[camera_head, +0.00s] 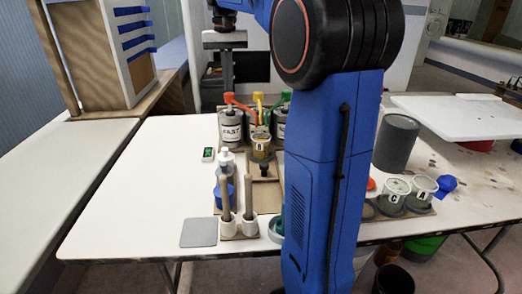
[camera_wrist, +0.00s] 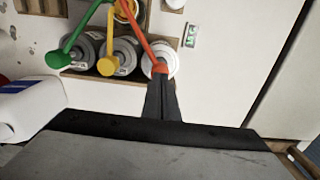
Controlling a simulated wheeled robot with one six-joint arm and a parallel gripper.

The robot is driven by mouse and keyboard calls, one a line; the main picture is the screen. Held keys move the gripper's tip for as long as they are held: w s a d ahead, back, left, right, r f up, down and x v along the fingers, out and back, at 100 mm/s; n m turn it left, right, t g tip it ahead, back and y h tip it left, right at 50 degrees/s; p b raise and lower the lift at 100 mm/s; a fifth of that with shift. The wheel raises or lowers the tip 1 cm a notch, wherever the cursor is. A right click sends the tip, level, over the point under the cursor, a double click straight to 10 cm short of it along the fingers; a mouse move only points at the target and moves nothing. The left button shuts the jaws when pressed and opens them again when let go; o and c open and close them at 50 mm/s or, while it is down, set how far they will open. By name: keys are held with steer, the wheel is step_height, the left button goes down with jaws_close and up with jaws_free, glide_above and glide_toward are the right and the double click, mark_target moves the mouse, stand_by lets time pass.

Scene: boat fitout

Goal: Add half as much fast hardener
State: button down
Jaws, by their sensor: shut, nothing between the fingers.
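A white tin labelled FAST (camera_head: 231,130) with a red pump (camera_head: 230,98) stands at the left of a row at the back of the table. My gripper (camera_head: 228,88) is shut and empty, pointing down at the red pump's head. In the wrist view my fingertips (camera_wrist: 161,80) overlap the red head (camera_wrist: 160,68); whether they touch it I cannot tell. The red spout reaches over a cup (camera_head: 261,139) in front of the row. A small green display (camera_head: 208,154) stands left of the tins; its digits are unreadable.
Beside the red pump are a yellow pump (camera_wrist: 106,66) and a green pump (camera_wrist: 54,60). Lettered cups (camera_head: 393,195) and a grey cylinder (camera_head: 396,143) stand right. The table's left is clear.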

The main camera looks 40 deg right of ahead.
steer(key=shift+r, duration=1.5)
